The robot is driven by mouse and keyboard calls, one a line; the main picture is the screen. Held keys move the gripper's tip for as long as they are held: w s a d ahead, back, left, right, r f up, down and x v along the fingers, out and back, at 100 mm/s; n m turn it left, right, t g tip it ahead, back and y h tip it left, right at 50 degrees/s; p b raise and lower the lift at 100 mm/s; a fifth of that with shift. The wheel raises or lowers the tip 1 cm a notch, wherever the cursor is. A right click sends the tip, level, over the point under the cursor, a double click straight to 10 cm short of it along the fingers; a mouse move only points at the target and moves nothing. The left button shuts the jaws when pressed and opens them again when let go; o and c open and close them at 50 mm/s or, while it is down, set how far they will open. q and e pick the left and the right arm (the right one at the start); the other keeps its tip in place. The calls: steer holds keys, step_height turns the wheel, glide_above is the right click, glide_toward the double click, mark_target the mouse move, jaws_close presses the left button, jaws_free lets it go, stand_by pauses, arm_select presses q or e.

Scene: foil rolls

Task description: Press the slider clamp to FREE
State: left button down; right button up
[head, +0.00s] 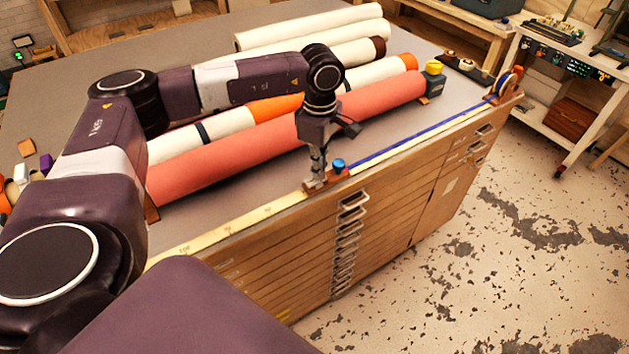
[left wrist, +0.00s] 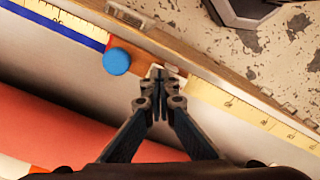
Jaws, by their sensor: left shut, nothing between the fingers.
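The slider clamp (head: 341,175) is a small red-brown block across the yellow measuring rail (head: 235,222) along the bench's front edge. A round blue knob (head: 338,164) stands on it. The clamp (left wrist: 136,56) and its blue knob (left wrist: 117,61) also show in the left wrist view. My left gripper (head: 316,183) points down at the clamp, just left of the knob in the head view. In the left wrist view its fingertips (left wrist: 157,76) are together with nothing between them, over a pale part of the clamp. I cannot tell whether they touch it. No FREE marking is readable.
A red roll (head: 225,152) lies behind the rail, with cream and orange-ended rolls behind it. Drawers (head: 346,240) fill the bench front.

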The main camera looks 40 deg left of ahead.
arm_select(q)
steer(key=shift+s+f, duration=0.1)
steer(key=shift+w+r+p, duration=0.2)
steer(key=shift+r+p, duration=0.5)
steer(key=shift+r, duration=0.15)
steer(key=shift+r+p, duration=1.35)
steer(key=shift+r, duration=1.25)
steer(key=shift+s, duration=0.1)
